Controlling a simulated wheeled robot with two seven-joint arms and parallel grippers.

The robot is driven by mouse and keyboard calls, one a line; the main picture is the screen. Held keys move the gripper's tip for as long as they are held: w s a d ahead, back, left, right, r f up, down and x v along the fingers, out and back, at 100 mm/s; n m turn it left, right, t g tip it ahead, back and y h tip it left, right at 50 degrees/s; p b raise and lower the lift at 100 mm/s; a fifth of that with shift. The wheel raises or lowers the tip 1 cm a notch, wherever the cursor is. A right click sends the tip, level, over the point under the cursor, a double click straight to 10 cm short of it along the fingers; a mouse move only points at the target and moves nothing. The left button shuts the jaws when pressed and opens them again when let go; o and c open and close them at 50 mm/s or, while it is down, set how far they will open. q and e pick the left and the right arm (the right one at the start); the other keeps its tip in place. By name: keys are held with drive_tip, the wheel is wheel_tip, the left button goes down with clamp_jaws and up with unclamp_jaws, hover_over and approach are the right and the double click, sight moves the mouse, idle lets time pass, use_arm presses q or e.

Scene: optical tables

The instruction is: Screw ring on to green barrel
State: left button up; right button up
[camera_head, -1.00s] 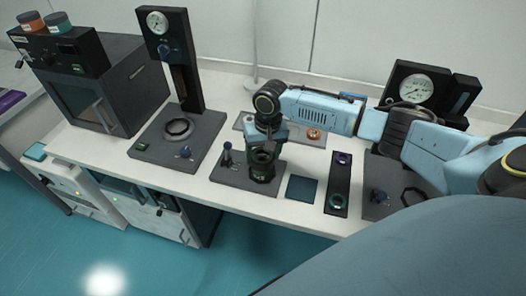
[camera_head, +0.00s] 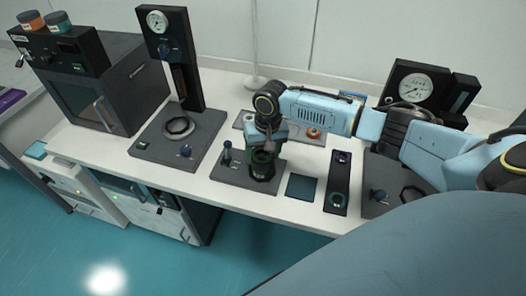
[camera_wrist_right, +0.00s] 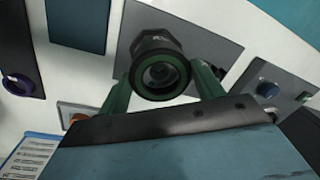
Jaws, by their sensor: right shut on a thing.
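My right gripper (camera_head: 263,150) points down over a dark base plate in the middle of the table. In the right wrist view its two green fingers (camera_wrist_right: 164,85) stand on either side of a round ring (camera_wrist_right: 160,91) with a green rim, and they are shut on it. The dark barrel (camera_head: 262,170) stands upright on the plate directly below the ring. The ring appears to sit on or at the barrel's top; the threads are hidden. My left gripper is not in view.
A dark post (camera_head: 227,154) stands on the same plate, left of the barrel. A blue square pad (camera_head: 301,187) and a narrow black plate (camera_head: 339,180) lie to the right. A gauge stand (camera_head: 172,60) is at the left, and another gauge (camera_head: 416,88) is behind my right arm.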

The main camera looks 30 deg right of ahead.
drive_tip(key=shift+f+p, duration=0.1)
drive_tip(key=shift+p, duration=0.5)
idle(0.6)
drive_tip(key=shift+f+p, duration=0.4)
drive_tip(key=shift+p, duration=0.2)
idle(1.2)
